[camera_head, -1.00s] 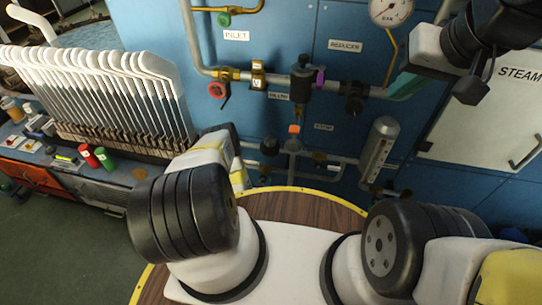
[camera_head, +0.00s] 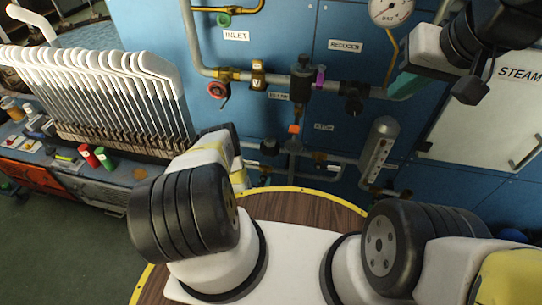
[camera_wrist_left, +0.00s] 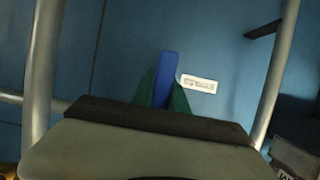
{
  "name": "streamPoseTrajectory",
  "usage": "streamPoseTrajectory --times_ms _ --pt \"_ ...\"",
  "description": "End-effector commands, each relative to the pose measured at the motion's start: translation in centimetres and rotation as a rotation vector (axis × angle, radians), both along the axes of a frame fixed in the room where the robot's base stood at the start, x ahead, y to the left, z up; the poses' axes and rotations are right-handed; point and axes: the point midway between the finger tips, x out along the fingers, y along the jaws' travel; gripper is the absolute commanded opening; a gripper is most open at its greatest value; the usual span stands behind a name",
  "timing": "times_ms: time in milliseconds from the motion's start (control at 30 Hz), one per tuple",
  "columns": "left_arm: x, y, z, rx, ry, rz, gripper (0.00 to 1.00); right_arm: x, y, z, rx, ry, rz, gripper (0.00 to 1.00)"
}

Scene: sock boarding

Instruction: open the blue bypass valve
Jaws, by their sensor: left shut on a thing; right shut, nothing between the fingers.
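In the left wrist view a blue lever handle (camera_wrist_left: 167,75), the bypass valve's by its colour, stands in front of the blue panel. My left gripper (camera_wrist_left: 163,97) is shut on it, with green fingertips on both sides of the handle. The valve body is hidden behind the gripper. In the head view this handle and my left gripper are hidden behind my left arm. My right gripper (camera_head: 404,86) is at the upper right, its teal fingers shut and empty in front of the panel, near the pipe's right end.
The blue panel carries pipes, a gauge (camera_head: 391,11), a red valve (camera_head: 219,90), a purple handle (camera_head: 319,77) and a metal cylinder (camera_head: 379,150). A rack of white boards (camera_head: 110,85) and red and green cylinders stand left. A small label (camera_wrist_left: 198,84) sits beside the blue handle.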

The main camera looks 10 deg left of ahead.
Motion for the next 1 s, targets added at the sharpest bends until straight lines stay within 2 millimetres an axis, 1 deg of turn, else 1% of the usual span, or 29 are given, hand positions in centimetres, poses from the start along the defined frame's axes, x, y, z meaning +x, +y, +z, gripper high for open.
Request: streamPoseTrajectory --times_ms 300,467,667,1000 --pt "0.0 0.1 0.0 0.007 0.0 0.0 0.0 0.0 0.0 0.0 0.0 0.0 0.0 0.0" --pt "0.0 0.3 0.0 0.051 -0.002 0.0 0.0 0.0 0.0 0.0 0.0 0.0 0.0 0.0" --pt "0.0 1.0 0.0 0.169 -0.005 -0.002 0.0 0.0 0.0 0.0 0.0 0.0 0.0 0.0" --pt "-0.1 2.5 0.4 0.422 -0.011 -0.003 0.0 0.0 0.0 0.0 0.0 0.0 0.0 0.0"
